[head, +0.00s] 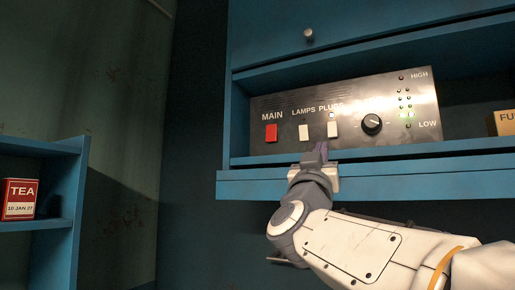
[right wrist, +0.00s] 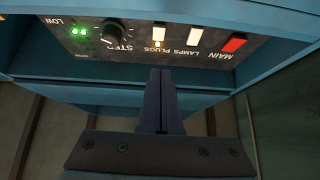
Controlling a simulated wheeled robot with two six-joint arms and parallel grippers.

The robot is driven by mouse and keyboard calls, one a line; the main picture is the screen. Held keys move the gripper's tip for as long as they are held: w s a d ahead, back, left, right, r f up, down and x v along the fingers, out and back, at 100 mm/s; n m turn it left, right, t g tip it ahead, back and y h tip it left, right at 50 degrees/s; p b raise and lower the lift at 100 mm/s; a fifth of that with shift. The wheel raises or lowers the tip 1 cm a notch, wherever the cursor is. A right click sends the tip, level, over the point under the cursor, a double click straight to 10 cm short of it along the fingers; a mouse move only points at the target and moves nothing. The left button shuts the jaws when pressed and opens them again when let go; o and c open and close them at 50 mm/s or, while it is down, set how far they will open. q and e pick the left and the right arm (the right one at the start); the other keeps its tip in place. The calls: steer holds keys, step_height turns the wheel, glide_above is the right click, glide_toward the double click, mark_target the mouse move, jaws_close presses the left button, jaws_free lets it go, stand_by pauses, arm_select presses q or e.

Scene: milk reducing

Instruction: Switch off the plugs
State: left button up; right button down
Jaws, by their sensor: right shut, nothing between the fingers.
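A black control panel (head: 290,145) sits in a blue cabinet shelf. It carries a red MAIN switch (head: 271,132), a white LAMPS switch (head: 303,132) and a white PLUGS switch (head: 333,129). The PLUGS switch also shows in the right wrist view (right wrist: 158,34), where a small light glows by its label. My right gripper (head: 319,152) is shut and empty, just below and in front of the LAMPS and PLUGS switches. In the right wrist view its closed fingertips (right wrist: 160,73) point toward the PLUGS switch, apparently without touching it. My left gripper is out of view.
A round knob (head: 372,123) and green lit indicators (head: 405,114) are right of the switches. The blue shelf edge (head: 430,162) runs below the panel. A FUSE-type box (head: 504,123) stands at the far right. A red TEA box (head: 20,198) stands on a left shelf.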

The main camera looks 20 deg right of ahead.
mark_target(333, 129)
steer(key=shift+s+d+r+g+h, duration=0.1)
steer(key=shift+s+d+g+h, duration=0.1)
steer(key=shift+g+h, duration=0.1)
steer(key=p+x, duration=0.2)
steer(key=x, duration=0.2)
steer(key=f+p+x, duration=0.1)
steer(key=p+x, duration=0.2)
steer(key=x, duration=0.1)
steer(key=p+x, duration=0.3)
steer(key=x, duration=0.1)
steer(key=shift+w+d+f, duration=0.15)
steer(key=shift+w+d, duration=0.35)
steer(key=shift+w+d+f, duration=0.2)
steer(key=shift+w+d, duration=0.1)
steer(key=shift+d, duration=0.1)
